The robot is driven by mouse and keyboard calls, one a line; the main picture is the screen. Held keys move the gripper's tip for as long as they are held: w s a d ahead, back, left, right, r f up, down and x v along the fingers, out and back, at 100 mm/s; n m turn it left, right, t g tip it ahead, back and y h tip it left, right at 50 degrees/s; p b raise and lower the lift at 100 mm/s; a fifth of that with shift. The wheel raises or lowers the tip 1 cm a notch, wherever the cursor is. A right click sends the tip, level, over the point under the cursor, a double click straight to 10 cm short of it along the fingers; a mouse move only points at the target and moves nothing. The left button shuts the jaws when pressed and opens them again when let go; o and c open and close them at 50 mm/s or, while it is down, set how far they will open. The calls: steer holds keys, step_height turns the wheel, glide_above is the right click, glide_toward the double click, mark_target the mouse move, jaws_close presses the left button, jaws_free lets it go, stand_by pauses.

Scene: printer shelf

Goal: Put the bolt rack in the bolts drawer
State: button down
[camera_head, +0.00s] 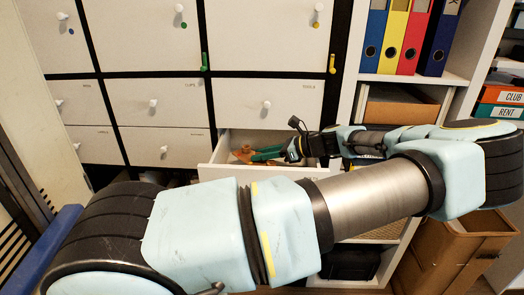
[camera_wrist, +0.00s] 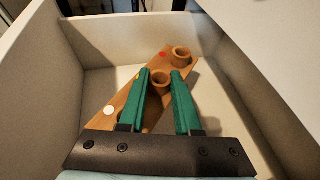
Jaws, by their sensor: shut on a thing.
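The bolt rack (camera_wrist: 124,100) is a wooden strip with round cups and white, yellow and red dots. It lies slantwise inside the open white drawer (camera_wrist: 32,75) in the wrist view. My gripper (camera_wrist: 160,72) has green fingers, one on each side of the rack's middle cup, and is shut on it. In the head view the rack's brown end (camera_head: 243,154) shows in the pulled-out drawer (camera_head: 222,150), beside my gripper (camera_head: 264,154). My arm hides part of the drawer, and no label on it can be read. Whether the rack touches the drawer floor is unclear.
Closed white drawers and doors with knobs (camera_head: 267,104) stand above and left of the open drawer. Coloured binders (camera_head: 393,40) fill a shelf at the right. A brown box (camera_head: 455,245) stands low at the right. The drawer floor is otherwise clear.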

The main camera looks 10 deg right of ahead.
steer(key=shift+f, duration=0.15)
steer(key=shift+f, duration=0.1)
steer(key=shift+f, duration=0.4)
steer(key=shift+f, duration=0.1)
steer(key=c, duration=0.6)
jaws_free()
steer(key=shift+r, duration=0.45)
steer(key=b+v, duration=0.2)
steer(key=v, duration=1)
